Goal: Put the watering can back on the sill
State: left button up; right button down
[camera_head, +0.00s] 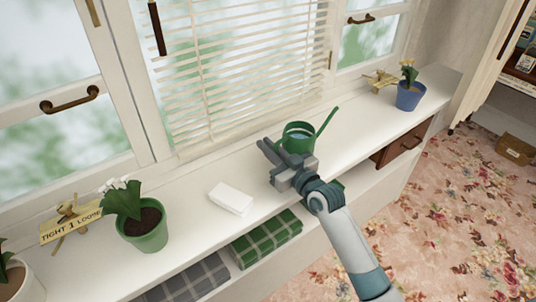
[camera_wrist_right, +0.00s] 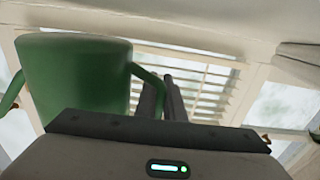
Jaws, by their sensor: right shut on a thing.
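The green watering can (camera_head: 299,137) has a long spout pointing to the upper right and shows water inside in the head view. The white sill (camera_head: 345,125) runs below the windows. The can is over the sill; I cannot tell whether its base touches it. My left gripper is not in view.
A green pot with a white-flowered plant (camera_head: 144,230) and a folded white cloth (camera_head: 231,198) are on the sill at left. A blue pot (camera_head: 409,96) stands at the far right. Folded plaid cloths (camera_head: 265,238) lie on the shelf below. White blinds (camera_head: 240,70) hang behind the can.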

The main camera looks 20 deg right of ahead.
notch_tip(320, 180, down, 3)
jog(key=shift+d+r, duration=0.1)
jog(key=shift+r, duration=0.05)
jog(key=shift+f, duration=0.2)
jog(key=c, duration=1.9)
grip_release()
jog(key=shift+o, duration=0.2)
